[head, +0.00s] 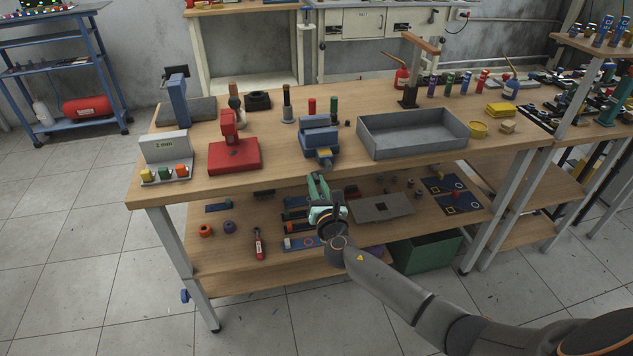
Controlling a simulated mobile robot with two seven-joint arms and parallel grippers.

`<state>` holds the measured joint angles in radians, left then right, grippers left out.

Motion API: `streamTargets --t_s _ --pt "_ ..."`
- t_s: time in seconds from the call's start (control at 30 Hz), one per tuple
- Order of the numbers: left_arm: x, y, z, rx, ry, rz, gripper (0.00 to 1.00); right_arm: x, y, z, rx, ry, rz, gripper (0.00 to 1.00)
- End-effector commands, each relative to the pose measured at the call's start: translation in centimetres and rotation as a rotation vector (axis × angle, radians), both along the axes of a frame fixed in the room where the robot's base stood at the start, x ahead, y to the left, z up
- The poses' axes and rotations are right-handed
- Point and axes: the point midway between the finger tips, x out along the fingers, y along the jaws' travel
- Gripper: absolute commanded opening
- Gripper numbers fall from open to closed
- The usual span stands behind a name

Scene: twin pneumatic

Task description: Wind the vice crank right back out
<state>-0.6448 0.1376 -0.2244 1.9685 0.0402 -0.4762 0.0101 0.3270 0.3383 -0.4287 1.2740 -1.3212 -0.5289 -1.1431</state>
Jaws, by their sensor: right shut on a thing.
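The blue vice (318,130) stands near the front edge of the wooden workbench, with a small yellowish part (324,152) at its front. My right gripper (318,180), with green fingers, is just below and in front of the vice, at the bench's front edge. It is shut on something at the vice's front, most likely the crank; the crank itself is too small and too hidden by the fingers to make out. My left gripper is not in view.
A grey metal tray (366,136) stands right of the vice. A red press-like tool (235,155) stands left of it. The workbench top (280,157) is bare between vice and red tool. A lower shelf (222,256) with small parts lies below my right gripper.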

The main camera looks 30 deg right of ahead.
Motion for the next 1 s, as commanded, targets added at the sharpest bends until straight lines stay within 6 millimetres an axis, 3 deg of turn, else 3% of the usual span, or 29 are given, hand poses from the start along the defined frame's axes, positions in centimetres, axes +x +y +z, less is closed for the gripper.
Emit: streamTargets --t_s 0.47,0.5,0.73,1.0 --pt "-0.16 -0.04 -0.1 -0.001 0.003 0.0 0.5 -0.03 0.01 -0.16 -0.01 0.004 0.0 0.0" --pt "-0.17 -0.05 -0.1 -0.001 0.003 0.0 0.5 -0.03 0.01 -0.16 -0.01 0.004 0.0 0.25" --pt "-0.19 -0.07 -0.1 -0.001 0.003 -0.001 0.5 -0.02 0.01 -0.11 -0.009 0.003 0.0 0.51" --pt "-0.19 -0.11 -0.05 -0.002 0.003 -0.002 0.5 -0.09 0.03 -0.07 -0.009 0.003 0.0 0.51"
